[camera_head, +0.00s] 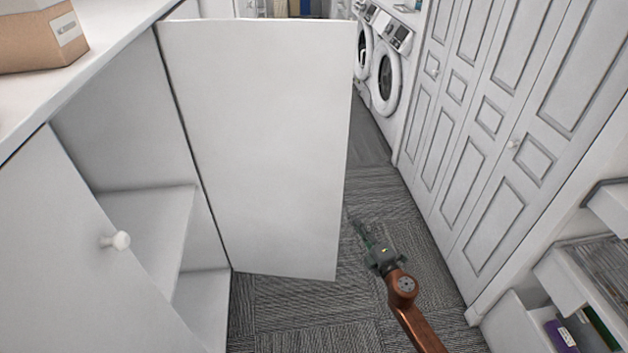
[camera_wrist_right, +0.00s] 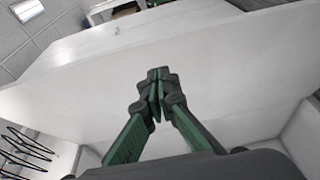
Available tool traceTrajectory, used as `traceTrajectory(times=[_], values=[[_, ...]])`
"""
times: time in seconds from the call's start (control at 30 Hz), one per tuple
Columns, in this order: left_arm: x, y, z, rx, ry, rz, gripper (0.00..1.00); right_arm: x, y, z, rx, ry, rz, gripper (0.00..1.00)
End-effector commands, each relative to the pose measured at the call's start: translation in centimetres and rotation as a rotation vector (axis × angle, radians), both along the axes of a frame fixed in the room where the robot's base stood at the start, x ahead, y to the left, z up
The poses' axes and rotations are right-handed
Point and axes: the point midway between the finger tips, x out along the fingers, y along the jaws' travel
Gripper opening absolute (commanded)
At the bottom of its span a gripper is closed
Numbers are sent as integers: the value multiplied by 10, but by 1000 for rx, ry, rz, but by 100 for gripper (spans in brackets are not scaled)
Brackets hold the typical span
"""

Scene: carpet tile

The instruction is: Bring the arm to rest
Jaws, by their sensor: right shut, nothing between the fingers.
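My right gripper (camera_head: 362,230) shows in the head view at the lower middle, above the carpet, on a copper-coloured arm from the bottom right. It is to the right of the open white cabinet door (camera_head: 260,140). In the right wrist view, the right gripper (camera_wrist_right: 156,85) has its fingertips together with nothing between them. A broad white surface is in front of them; I cannot tell whether they touch it. My left gripper is not in view.
The white cabinet on the left has open shelves (camera_head: 150,215) and another door with a round knob (camera_head: 116,240). A cardboard box (camera_head: 35,40) sits on its top. Washing machines (camera_head: 385,75) stand at the back. White panelled doors (camera_head: 490,110) line the right. The carpeted aisle (camera_head: 300,315) is clear.

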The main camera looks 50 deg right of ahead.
Motion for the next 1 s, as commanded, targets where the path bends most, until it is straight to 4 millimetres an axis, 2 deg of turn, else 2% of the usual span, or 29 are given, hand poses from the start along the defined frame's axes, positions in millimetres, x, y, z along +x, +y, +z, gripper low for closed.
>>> traceTrajectory(times=[0.23,0.27,0.37,0.47,0.53,0.67,0.8,0.87,1.0], values=[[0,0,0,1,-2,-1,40,-2,0,-5,14,2,-6,0],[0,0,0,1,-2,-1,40,-3,0,-9,30,3,-12,0],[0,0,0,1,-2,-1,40,-16,1,-41,133,17,-60,0],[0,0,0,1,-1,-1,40,-39,5,-95,296,54,-144,0],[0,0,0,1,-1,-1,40,-60,13,-139,422,94,-213,0],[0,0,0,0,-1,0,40,-103,38,-218,625,190,-336,0],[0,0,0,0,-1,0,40,-154,78,-293,814,315,-462,0],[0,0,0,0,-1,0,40,-178,99,-322,888,375,-513,0],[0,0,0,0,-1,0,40,-236,156,-380,1043,523,-625,0]])
